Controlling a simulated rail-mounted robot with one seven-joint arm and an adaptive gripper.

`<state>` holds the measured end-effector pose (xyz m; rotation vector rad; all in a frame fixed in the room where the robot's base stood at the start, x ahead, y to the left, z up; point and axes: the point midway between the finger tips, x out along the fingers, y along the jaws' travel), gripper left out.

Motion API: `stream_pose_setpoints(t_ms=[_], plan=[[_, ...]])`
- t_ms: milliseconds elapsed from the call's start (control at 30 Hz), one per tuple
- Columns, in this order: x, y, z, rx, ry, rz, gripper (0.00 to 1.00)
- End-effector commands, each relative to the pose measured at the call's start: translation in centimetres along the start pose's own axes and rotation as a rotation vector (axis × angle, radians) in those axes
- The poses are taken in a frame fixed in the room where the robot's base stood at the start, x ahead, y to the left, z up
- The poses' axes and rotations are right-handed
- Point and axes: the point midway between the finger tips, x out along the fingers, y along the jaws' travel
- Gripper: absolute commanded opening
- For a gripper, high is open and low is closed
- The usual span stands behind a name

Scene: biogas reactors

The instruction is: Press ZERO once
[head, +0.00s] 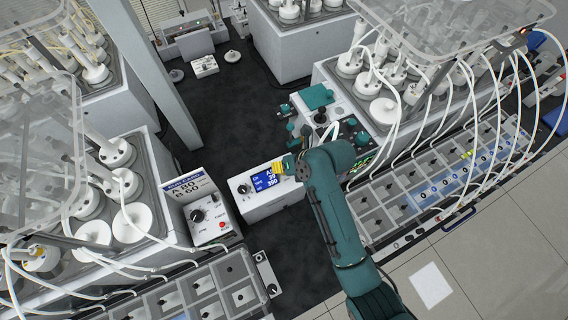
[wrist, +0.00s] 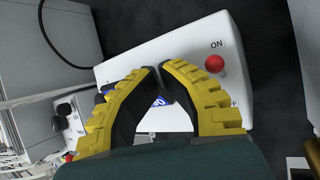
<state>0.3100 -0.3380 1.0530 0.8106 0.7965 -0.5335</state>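A white instrument box with a lit blue display (head: 265,179) stands on the dark bench in the head view; the display shows rows of white digits. My gripper (head: 283,167), with yellow ribbed fingers, is over the right end of this box. In the wrist view the fingertips of my gripper (wrist: 163,70) are together above the white box (wrist: 195,40), holding nothing visible. A red knob (wrist: 214,63) marked ON sits near the box's corner. I cannot make out a ZERO label; the fingers hide part of the panel.
A control box (head: 209,214) with a dial and a blue-headed sign (head: 188,188) stands left of the display box. A teal-topped device (head: 316,97) stands behind. Reactor units with tubes flank both sides. Dark bench is free in front of the display box.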

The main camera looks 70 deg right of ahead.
Motion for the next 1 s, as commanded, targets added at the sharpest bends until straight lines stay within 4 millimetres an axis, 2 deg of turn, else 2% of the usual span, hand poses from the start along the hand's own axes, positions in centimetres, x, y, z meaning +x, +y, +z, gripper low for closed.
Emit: stream_pose_setpoints(t_ms=[33, 100, 1000], plan=[[0.50, -0.31, -0.67, 0.004, 0.014, -0.003, 0.00], [0.61, -0.38, -0.78, 0.005, 0.016, -0.003, 0.00], [1.45, -0.96, -1.64, 0.007, 0.028, -0.007, 0.00]])
